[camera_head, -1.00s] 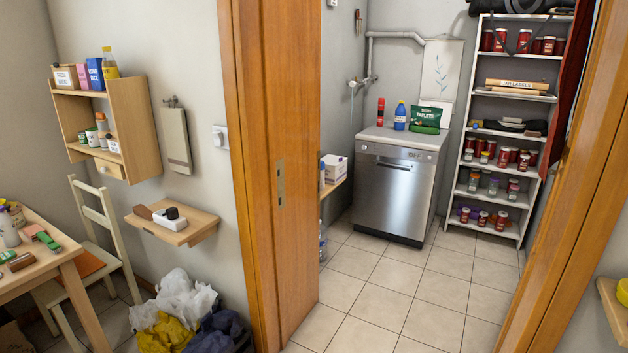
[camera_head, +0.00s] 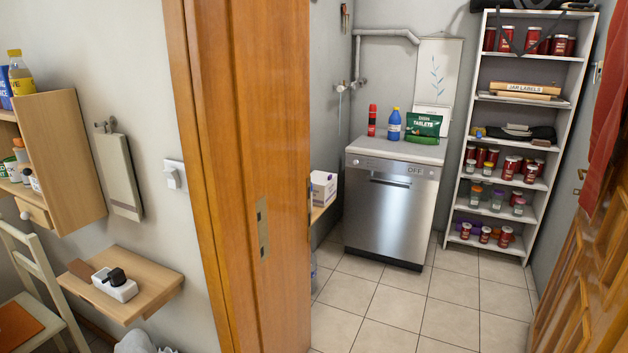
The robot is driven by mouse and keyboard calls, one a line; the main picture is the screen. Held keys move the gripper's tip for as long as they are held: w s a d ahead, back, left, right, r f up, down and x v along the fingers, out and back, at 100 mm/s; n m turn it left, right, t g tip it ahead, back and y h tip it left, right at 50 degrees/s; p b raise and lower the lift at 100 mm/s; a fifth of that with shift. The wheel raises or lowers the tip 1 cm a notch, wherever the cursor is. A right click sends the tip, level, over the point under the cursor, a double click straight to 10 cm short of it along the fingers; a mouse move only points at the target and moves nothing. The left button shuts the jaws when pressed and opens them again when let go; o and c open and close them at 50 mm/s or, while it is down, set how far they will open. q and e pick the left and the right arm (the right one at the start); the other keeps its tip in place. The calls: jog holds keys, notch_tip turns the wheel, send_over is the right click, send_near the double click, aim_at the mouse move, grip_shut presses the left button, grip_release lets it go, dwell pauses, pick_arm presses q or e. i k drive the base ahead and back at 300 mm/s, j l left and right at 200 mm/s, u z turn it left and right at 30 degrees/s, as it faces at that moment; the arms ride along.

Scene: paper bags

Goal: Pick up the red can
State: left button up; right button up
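A tall, slim red can (camera_head: 372,120) with a dark band stands upright on top of the dishwasher (camera_head: 390,213), at its back left. A blue bottle (camera_head: 394,125) with a yellow cap stands just to its right. A green tablets bag (camera_head: 423,124) stands further right, with a green item lying in front of it. Neither of my grippers shows in the head view.
A wooden door or frame edge (camera_head: 240,190) stands at the left of the opening. Beyond it, the tiled floor (camera_head: 375,308) is clear. A white shelf rack (camera_head: 478,85) with red jars stands at the back right. A panelled wooden door (camera_head: 595,265) stands at the right.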

aim_at(372, 115)
jog(key=i+l+z, duration=0.15)
jog(key=i+z, duration=0.35)
jog(key=i, duration=0.45)
jog(key=i+j+z, duration=0.2)
jog(key=i+z, duration=0.25)
jog(key=i, duration=0.5)
jog(key=i+u, duration=0.15)
jog(key=i, duration=0.4)
jog(key=i+l+u, duration=0.1)
jog(key=i, duration=0.4)
jog(key=i+l+u, duration=0.15)
jog(key=i, duration=0.4)
jog(key=i+l+u, duration=0.1)
jog(key=i, duration=0.4)
